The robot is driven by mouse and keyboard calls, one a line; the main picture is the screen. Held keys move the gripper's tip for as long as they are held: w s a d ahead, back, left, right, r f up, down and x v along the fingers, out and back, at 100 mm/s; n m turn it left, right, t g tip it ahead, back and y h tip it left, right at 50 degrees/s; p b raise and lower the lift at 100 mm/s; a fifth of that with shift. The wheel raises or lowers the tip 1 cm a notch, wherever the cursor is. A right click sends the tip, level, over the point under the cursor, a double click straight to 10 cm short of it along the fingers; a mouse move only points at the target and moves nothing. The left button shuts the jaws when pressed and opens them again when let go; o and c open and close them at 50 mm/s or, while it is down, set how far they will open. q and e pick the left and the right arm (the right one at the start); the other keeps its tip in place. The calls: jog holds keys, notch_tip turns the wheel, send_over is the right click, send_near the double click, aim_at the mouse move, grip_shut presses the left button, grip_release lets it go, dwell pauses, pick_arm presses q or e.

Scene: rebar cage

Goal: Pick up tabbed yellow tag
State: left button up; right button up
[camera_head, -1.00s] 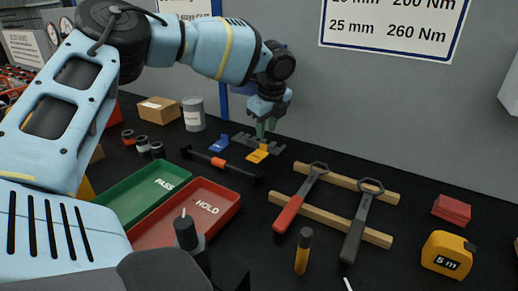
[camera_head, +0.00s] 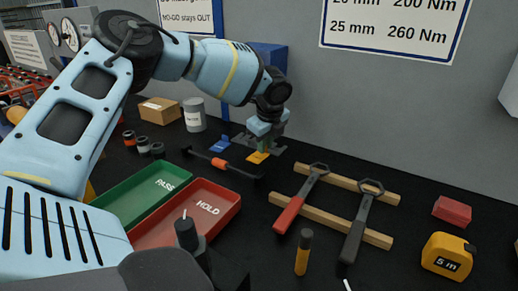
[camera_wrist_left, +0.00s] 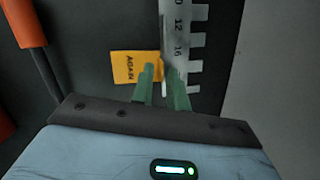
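The yellow tag (camera_head: 257,157) lies on the dark bench in front of a grey slotted plate, below my left gripper (camera_head: 265,146). In the left wrist view the tag (camera_wrist_left: 128,67) shows the word AGAIN, and the plate (camera_wrist_left: 181,45) carries the numbers 12 and 16. My left gripper (camera_wrist_left: 163,80) points down with its two green fingers apart, at the tag's right edge. The left finger overlaps the tag in this view; contact and the tab are unclear.
A blue tag (camera_head: 219,143) lies left of the plate. Green PASS (camera_head: 130,210) and red HOLD (camera_head: 175,240) trays are nearer. Two wrenches rest on wooden strips (camera_head: 380,238) to the right. A wall stands behind.

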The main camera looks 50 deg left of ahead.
pick_arm(q)
grip_shut()
jog(key=shift+s+d+r, duration=0.2)
jog(key=shift+s+r, duration=0.4)
jog(key=s+d+r+p, duration=0.1)
jog(key=s+d+r, duration=0.1)
jog(key=s, duration=0.4)
jog(key=s+d+r+p, duration=0.1)
jog(key=s+d+r, duration=0.1)
jog(key=s+r, duration=0.2)
jog(key=shift+s+r, duration=0.4)
jog(key=shift+s, duration=0.7)
jog(key=shift+s, duration=0.1)
